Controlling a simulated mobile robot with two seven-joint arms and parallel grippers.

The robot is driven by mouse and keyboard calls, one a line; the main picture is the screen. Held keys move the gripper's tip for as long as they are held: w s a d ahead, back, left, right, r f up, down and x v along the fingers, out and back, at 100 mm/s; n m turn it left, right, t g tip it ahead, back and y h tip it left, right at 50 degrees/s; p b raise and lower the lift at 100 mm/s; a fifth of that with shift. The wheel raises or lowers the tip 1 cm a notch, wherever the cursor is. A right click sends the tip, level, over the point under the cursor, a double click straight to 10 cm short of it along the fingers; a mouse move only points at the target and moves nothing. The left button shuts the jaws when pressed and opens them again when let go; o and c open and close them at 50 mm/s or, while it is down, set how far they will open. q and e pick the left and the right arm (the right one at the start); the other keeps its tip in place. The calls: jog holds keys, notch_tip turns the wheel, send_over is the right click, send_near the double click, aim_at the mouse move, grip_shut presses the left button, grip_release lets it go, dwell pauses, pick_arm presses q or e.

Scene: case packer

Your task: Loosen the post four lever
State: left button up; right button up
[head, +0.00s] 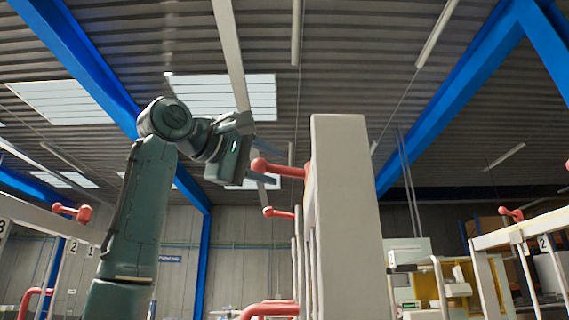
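A red lever with a ball end (279,168) juts left from the top of the near pale post (343,220). No number shows on this post, so I cannot tell whether it is post four. My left gripper (262,164) points right at the lever, its dark fingers spread above and below the ball end. It looks open; whether a finger touches the lever I cannot tell. A second red lever (279,212) shows lower, behind the gripper. My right gripper is out of view.
At left, a pale frame carries number plates and another red lever (74,211). At right, a similar frame has a red lever (511,214). Red curved handles (270,310) show low by the near post. The space above the gripper is clear up to the roof.

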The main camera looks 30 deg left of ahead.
aim_at(280, 169)
pick_arm(q)
jog(key=shift+p+x, duration=0.6)
jog(key=shift+x, duration=1.8)
grip_shut()
